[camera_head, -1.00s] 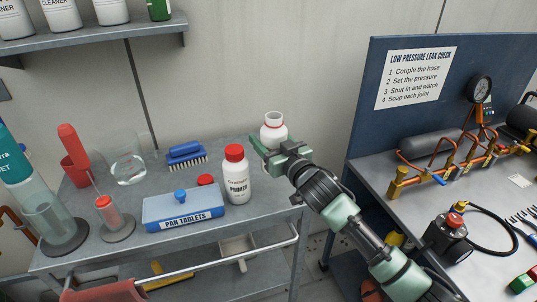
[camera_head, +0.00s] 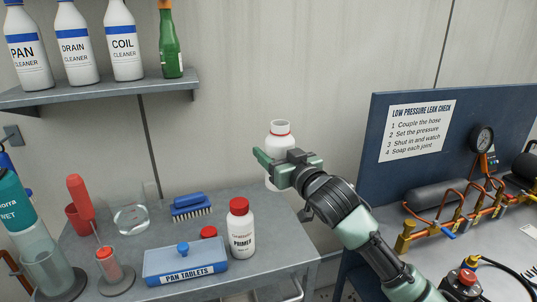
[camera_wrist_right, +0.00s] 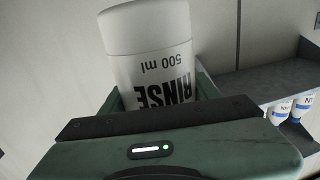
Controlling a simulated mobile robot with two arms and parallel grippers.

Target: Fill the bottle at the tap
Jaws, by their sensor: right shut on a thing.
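The bottle looks upright, held above the right back part of the grey bench. In the right wrist view the same bottle (camera_wrist_right: 150,65) reads "RINSE 500 ml", with the lettering upside down in that picture. The gripper hides part of the bottle's body in the head view. I cannot tell whether its mouth is open or how full it is. No tap is identifiable in these views. My left gripper is not in view.
The bench (camera_head: 275,262) holds a red-capped PRIMER bottle (camera_head: 241,230), a blue PAN TABLETS box (camera_head: 185,265), a blue brush (camera_head: 191,206) and glassware at left. A shelf (camera_head: 100,95) of cleaner bottles hangs above. A leak-check panel (camera_head: 385,180) with copper pipes stands at right.

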